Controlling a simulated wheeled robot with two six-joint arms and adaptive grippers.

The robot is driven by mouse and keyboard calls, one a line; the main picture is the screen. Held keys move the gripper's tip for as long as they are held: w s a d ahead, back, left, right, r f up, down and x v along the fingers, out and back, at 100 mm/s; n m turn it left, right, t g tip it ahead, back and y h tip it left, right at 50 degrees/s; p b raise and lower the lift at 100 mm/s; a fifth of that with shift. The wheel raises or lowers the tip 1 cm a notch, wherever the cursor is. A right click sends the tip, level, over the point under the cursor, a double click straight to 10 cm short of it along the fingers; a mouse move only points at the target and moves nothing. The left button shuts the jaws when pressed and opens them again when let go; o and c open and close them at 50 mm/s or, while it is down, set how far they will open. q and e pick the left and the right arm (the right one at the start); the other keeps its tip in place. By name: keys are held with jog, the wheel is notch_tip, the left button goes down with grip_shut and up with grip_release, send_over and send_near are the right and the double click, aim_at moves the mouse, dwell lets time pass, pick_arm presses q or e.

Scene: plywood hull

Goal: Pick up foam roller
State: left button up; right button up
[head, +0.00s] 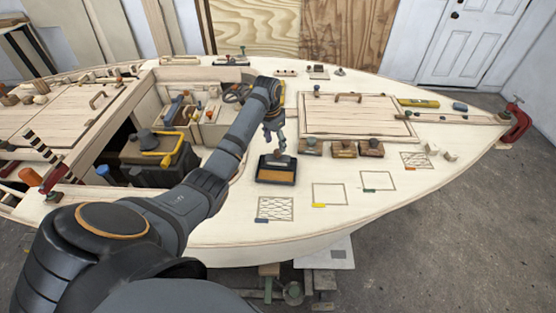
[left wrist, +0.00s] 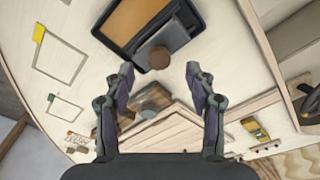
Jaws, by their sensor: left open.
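A black tray (head: 262,172) with an amber-orange floor sits on the deck, near the middle of the hull. The tray also shows at the top of the left wrist view (left wrist: 107,37). A grey piece with a round brown knob or handle end (left wrist: 153,58) lies at its near side; it looks like the foam roller, though its shape is partly unclear. My left gripper (head: 276,146) is over the far side of the tray, pointing down. In the left wrist view its open, empty fingers (left wrist: 160,69) stand either side of the knob, which lies slightly beyond their tips. My right gripper is not in view.
Several wooden blocks (head: 343,149) stand right of the tray, before a raised hatch (head: 355,117). Outlined squares (head: 330,194) mark the front deck. The open cockpit, with a black box and yellow handle (head: 165,155), lies left. A red clamp (head: 517,124) grips the bow.

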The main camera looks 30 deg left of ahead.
aim_at(277, 151)
pick_arm(q)
jog(key=shift+w+f, duration=0.15)
jog(key=shift+f, duration=0.3)
jog(key=f, duration=0.3)
jog(key=f+p, duration=0.1)
jog(key=shift+w+d+f, duration=0.2)
jog(key=shift+w, duration=0.15)
jog(key=shift+w+f, duration=0.1)
jog(key=shift+f, duration=0.3)
jog(key=shift+r, duration=0.1)
jog(key=c, duration=0.3)
grip_shut()
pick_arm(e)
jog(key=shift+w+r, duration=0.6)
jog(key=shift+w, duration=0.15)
